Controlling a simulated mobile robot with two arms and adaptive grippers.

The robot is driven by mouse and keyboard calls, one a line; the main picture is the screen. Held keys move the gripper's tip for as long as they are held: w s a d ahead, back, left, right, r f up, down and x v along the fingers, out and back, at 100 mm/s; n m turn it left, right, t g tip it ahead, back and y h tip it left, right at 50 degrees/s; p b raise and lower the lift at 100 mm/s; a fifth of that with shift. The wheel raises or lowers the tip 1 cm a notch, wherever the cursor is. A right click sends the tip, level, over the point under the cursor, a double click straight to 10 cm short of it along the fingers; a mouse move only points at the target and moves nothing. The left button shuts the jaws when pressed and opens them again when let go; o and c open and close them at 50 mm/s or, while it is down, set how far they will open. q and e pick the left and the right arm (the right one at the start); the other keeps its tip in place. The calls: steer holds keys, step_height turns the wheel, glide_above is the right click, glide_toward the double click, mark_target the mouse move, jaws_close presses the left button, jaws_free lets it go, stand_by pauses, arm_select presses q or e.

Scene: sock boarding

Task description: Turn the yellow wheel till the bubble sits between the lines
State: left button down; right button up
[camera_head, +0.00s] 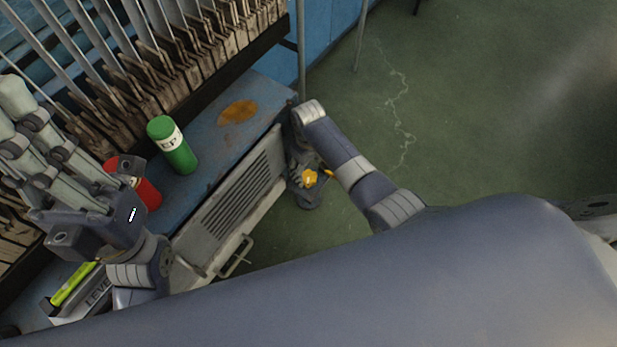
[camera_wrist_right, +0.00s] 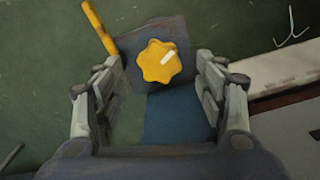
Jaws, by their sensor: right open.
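The yellow wheel (camera_head: 310,178) is a small lobed knob on a dark block beside the grey cabinet. In the right wrist view, the wheel (camera_wrist_right: 159,61) bears a white mark and lies between the spread fingers of my right gripper (camera_wrist_right: 157,68), with gaps on both sides. My right gripper is open; the head view shows it only small and dark beside the wheel. A yellow-green level vial (camera_head: 72,284) sits at lower left by a label reading "LEVE"; its bubble and lines are too small to make out. My left gripper (camera_head: 45,150) is raised above the bench; its finger gap is unclear.
A green canister (camera_head: 172,146) and a red can (camera_head: 147,193) stand on the blue bench (camera_head: 212,160). A vented grey panel (camera_head: 240,195) fronts it. A yellow lever (camera_wrist_right: 100,28) sticks out near the wheel. The green floor at right is clear.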

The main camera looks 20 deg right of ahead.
mark_target(309, 177)
steer(key=shift+f+b, duration=0.9)
steer(key=shift+f, duration=1.1)
steer(key=shift+c, duration=0.6)
steer(key=c, duration=0.9)
